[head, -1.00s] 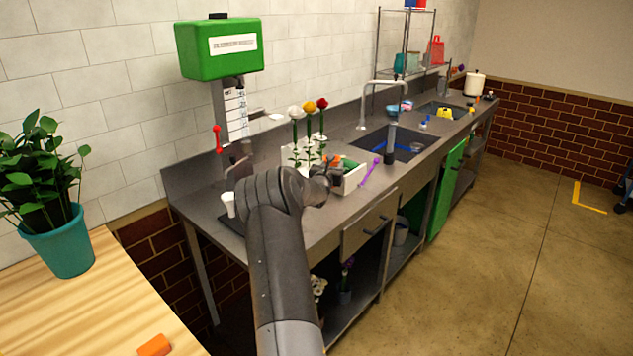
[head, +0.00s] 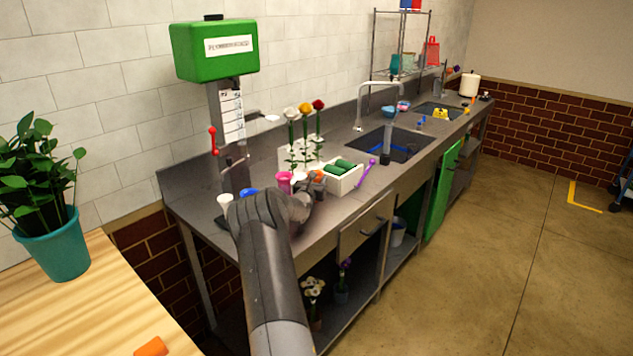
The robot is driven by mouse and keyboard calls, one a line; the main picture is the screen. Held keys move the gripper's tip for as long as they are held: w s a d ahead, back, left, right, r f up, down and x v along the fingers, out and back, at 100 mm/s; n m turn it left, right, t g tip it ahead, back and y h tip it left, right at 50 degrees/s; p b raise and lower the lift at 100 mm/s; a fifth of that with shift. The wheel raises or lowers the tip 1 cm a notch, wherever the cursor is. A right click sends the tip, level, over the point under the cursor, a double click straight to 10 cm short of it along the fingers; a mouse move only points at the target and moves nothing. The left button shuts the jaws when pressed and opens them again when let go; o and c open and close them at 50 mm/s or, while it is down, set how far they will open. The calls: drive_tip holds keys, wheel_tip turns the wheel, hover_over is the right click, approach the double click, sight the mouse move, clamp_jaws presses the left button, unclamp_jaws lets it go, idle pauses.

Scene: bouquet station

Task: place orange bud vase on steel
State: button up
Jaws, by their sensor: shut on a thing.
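The orange bud vase (head: 317,176) shows as a small orange patch at the far end of my arm, over the steel counter (head: 192,187). My gripper (head: 313,187) is shut on it; the wrist hides most of the fingers and the vase's lower part. I cannot tell whether the vase touches the steel. A pink vase (head: 284,181) stands just left of it, and a white box with green blocks (head: 345,184) is just to the right.
A white cup (head: 225,201) and a blue item (head: 248,192) are left of my wrist. Three roses (head: 305,108) stand behind. A purple tool (head: 366,173) lies right of the box, before the sink (head: 402,146). Bare steel shows along the counter's front edge.

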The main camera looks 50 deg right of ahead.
drive_tip(key=shift+f, duration=0.15)
drive_tip(key=o, duration=1.3)
